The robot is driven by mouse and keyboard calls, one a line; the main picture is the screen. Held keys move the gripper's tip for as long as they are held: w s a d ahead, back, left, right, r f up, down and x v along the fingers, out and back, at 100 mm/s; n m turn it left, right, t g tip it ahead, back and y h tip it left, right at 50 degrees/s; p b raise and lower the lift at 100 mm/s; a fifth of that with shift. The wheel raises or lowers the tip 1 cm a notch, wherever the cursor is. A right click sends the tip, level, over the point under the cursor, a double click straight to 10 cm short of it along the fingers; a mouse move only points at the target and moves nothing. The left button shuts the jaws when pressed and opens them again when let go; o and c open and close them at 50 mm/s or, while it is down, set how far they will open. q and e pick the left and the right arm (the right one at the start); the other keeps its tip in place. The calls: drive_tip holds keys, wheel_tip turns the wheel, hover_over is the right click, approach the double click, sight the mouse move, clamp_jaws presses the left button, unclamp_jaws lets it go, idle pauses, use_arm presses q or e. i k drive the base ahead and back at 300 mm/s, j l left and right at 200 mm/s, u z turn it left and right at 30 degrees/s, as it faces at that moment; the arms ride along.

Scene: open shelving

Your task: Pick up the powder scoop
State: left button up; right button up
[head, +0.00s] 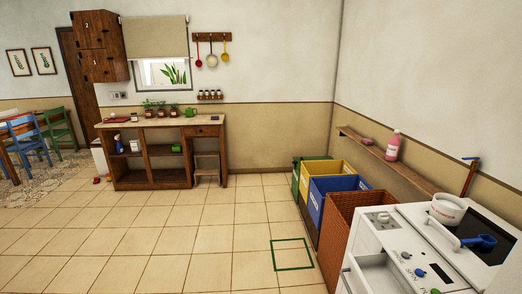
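A small blue scoop (482,241), which looks like the powder scoop, lies on top of the white washing machine (385,240) at the lower right. It lies just in front of and to the right of a white tub (448,208) with a label. Neither of my grippers shows in the head view, and nothing is seen holding the scoop.
A green square outline (292,254) marks the open tiled floor. A wicker basket (350,235) and colored bins (335,190) stand left of the machine. A wall shelf (410,165) holds a pink bottle (393,146). A wooden workbench (150,160) stands at the back.

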sight(477, 242)
drive_tip(key=i+z, duration=0.1)
drive_tip(key=z, duration=0.35)
drive_tip(key=j+z, duration=0.1)
drive_tip(key=z, duration=0.4)
drive_tip(key=i+j+z, duration=0.1)
drive_tip(key=z, duration=0.35)
drive_tip(key=j+z, duration=0.15)
drive_tip(key=z, duration=0.3)
